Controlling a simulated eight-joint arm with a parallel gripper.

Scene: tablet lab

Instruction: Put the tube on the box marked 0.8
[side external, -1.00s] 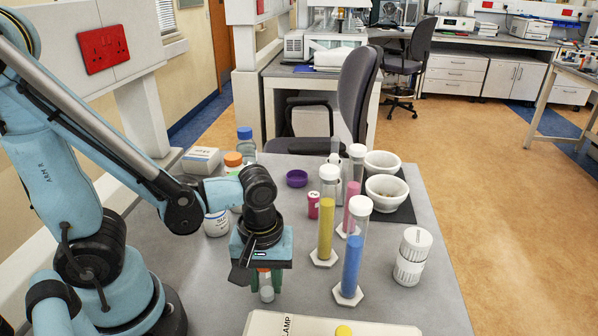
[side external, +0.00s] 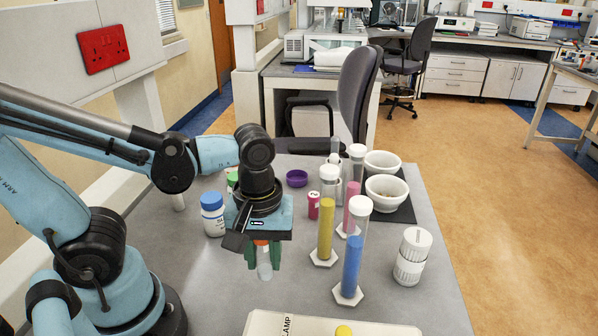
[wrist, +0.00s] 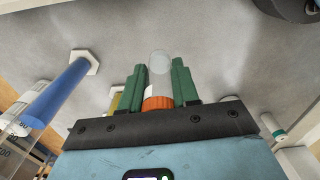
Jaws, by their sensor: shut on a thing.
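My gripper (side external: 264,254) hangs above the grey bench. Its green fingers are shut on a clear tube (side external: 264,270) with an orange cap, which hangs upright with its lower end out below the fingers. In the wrist view the orange cap (wrist: 158,103) sits between the fingers (wrist: 160,86), and the tube's clear rounded end (wrist: 160,62) shows beyond it. No mark reading 0.8 is legible. A pale box (side external: 290,323) with "LAMP" lettering lies at the near edge, partly out of frame.
A yellow cylinder (side external: 325,228) and a blue cylinder (side external: 351,266) stand right of my gripper. A blue-capped white bottle (side external: 213,222) stands left. Two mortars (side external: 385,190) and a white ribbed container (side external: 411,257) are farther right. A purple dish (side external: 297,178) lies behind.

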